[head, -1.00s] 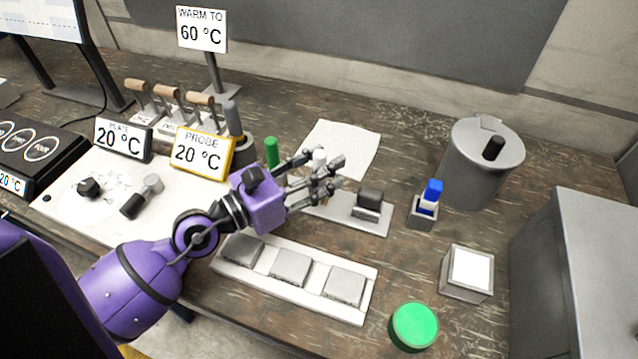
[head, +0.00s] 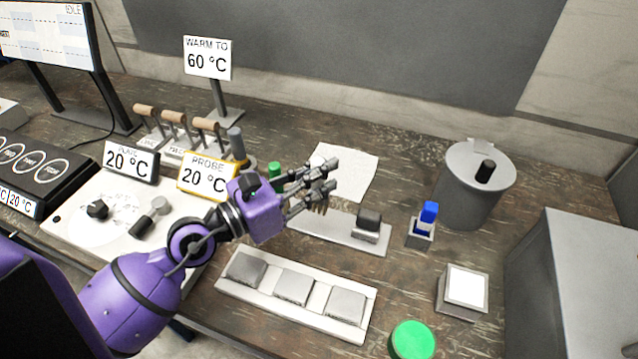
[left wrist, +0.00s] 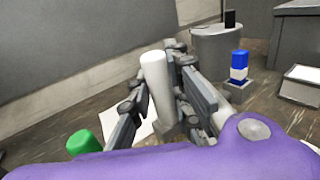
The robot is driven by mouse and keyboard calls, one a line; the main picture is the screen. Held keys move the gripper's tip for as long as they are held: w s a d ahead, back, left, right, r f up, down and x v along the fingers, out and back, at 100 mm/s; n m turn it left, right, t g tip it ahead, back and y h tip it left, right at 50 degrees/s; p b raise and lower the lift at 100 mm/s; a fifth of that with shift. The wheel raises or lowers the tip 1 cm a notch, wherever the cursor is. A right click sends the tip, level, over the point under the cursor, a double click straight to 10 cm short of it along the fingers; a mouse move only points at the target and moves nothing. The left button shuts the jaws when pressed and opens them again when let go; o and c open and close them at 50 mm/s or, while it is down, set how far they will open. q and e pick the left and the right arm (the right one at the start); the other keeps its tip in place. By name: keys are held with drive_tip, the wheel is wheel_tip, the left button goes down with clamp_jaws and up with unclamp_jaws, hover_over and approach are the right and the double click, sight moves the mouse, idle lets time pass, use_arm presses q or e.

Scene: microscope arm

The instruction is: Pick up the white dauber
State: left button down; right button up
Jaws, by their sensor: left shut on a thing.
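The white dauber (left wrist: 155,82) is an upright white cylinder with a rounded top, standing between the fingers of my left gripper (left wrist: 160,100) in the left wrist view. In the head view my left gripper (head: 315,182) is shut on it above the back of the workbench, and its fingers hide most of the dauber. I cannot tell how far its lower end is from the surface. My right gripper is not in view.
A blue-topped bottle (head: 428,213) and a metal canister (head: 465,205) stand farther right. A paper sheet (head: 355,170) lies behind.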

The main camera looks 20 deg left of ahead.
use_arm(q)
drive_tip(key=s+a+r+b, duration=0.1)
drive_tip(key=s+a+r, duration=0.7)
drive_tip(key=s+a, duration=0.1)
drive_tip(key=shift+s+a+r+b, duration=0.25)
drive_tip(key=shift+r+b, duration=0.1)
drive_tip(key=shift+b, duration=0.05)
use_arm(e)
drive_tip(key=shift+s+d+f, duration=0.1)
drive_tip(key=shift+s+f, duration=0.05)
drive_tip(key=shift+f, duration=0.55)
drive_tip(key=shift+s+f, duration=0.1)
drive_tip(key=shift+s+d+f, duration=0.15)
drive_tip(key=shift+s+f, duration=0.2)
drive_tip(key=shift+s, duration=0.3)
